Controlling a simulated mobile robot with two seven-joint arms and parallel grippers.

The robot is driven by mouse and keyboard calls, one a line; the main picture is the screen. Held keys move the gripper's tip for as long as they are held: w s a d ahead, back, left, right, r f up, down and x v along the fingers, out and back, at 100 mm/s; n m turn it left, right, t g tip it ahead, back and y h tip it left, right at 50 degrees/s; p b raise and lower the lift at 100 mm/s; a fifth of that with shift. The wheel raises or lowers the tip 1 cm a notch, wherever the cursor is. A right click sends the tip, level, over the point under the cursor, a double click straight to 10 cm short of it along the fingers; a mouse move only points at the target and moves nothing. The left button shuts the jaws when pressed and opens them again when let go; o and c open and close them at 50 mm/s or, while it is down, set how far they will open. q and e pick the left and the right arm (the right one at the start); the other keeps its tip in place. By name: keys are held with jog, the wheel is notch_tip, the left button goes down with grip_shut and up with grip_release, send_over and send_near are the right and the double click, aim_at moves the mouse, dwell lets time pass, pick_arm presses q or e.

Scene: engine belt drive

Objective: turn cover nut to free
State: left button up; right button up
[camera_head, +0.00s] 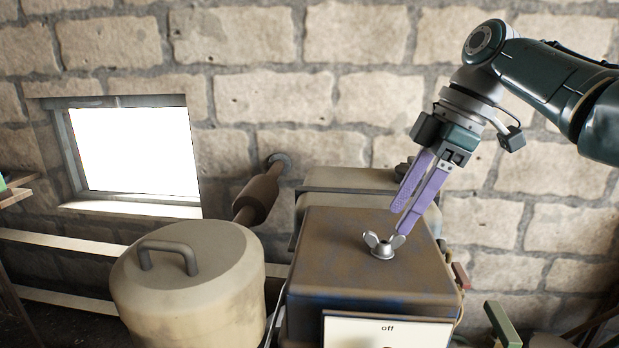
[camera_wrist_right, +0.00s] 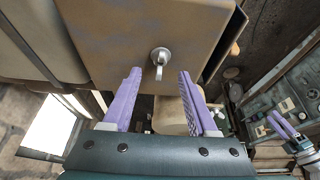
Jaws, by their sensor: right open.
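The cover nut, a silver wing nut (camera_head: 383,245), stands on top of the brown box-shaped cover (camera_head: 335,265). My right gripper (camera_head: 400,220) slants down from the upper right with its purple fingers open and empty, just above and beside the nut. In the right wrist view, the nut (camera_wrist_right: 160,56) lies ahead, between the lines of the two open fingertips (camera_wrist_right: 160,72). One wing points toward the gripper; no contact shows. My left gripper (camera_wrist_right: 281,124) appears small at the right of the wrist view, away from the nut; its jaw opening is too small to judge.
A beige canister (camera_head: 190,290) with a handle stands left of the cover. A rusty pipe (camera_head: 258,195) runs behind it to the stone wall (camera_head: 330,100). A sign reading "off" (camera_head: 388,330) is at the front. A green lever (camera_head: 502,325) stands at the right.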

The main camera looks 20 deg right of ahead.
jog(key=b+v, duration=0.1)
jog(key=v, duration=0.4)
jog(key=shift+r, duration=0.1)
